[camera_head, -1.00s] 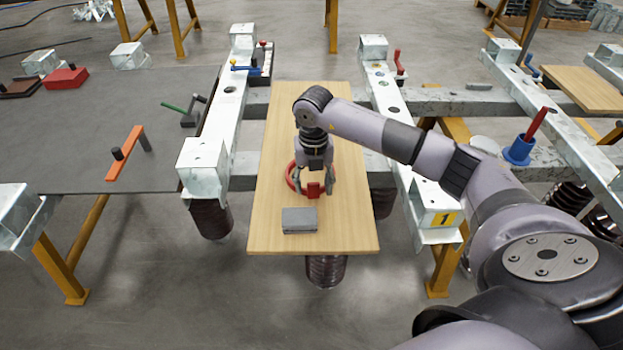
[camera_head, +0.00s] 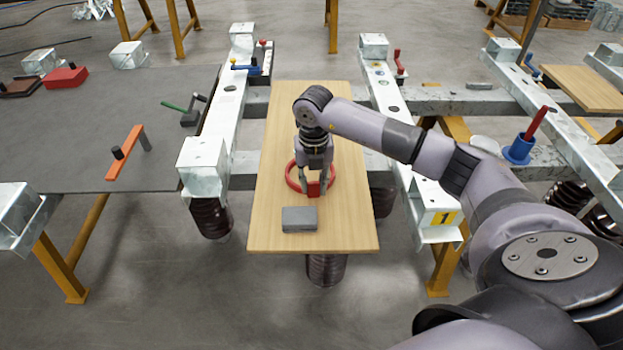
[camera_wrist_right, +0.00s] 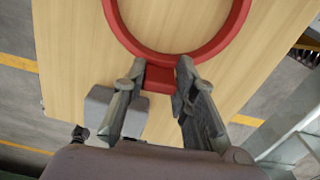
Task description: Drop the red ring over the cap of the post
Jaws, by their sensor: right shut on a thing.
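The red ring (camera_head: 334,178) lies flat on, or just above, the light wooden board (camera_head: 343,235). Its small block-like tab faces the near side. My right gripper (camera_head: 313,188) points down at the ring's near side, shut on the tab. In the right wrist view the ring (camera_wrist_right: 226,38) extends away from the fingers, and the tab sits between the tips of my right gripper (camera_wrist_right: 160,82). I cannot make out for certain which thing is the post with the cap. My left gripper is not in view.
A grey block (camera_head: 299,219) sits on the board just nearer than the ring. Galvanized beams flank the board, the left one (camera_head: 215,125) carrying a blue-handled clamp. An orange bar (camera_head: 125,153) lies on the dark mat at left.

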